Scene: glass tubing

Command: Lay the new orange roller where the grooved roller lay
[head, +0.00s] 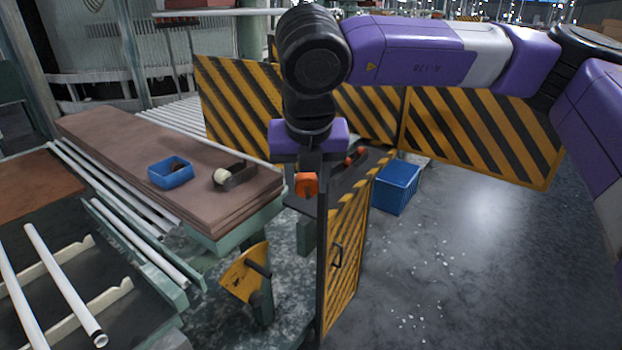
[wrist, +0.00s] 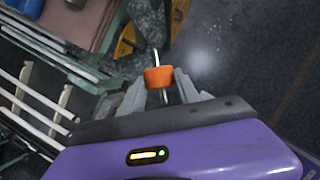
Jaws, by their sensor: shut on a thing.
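My gripper (head: 307,172) hangs in the middle of the head view, pointing down, and is shut on an orange roller (head: 306,185). In the wrist view the orange roller (wrist: 158,77) sits between the fingertips (wrist: 161,84), with its bright metal axle sticking out at both ends. The roller is in the air near the top of a striped panel. A pale roller (head: 220,176) shows at the end of a dark holder (head: 239,175) on the brown stacked boards (head: 130,150); I cannot tell whether it is grooved.
A small blue bin (head: 171,174) with something dark inside stands on the boards. Behind my gripper, orange pieces (head: 351,158) lie on a dark shelf. Striped panels (head: 345,260) stand below and behind it. A blue crate (head: 396,188) is on the floor. White tubes (head: 65,285) lie at left.

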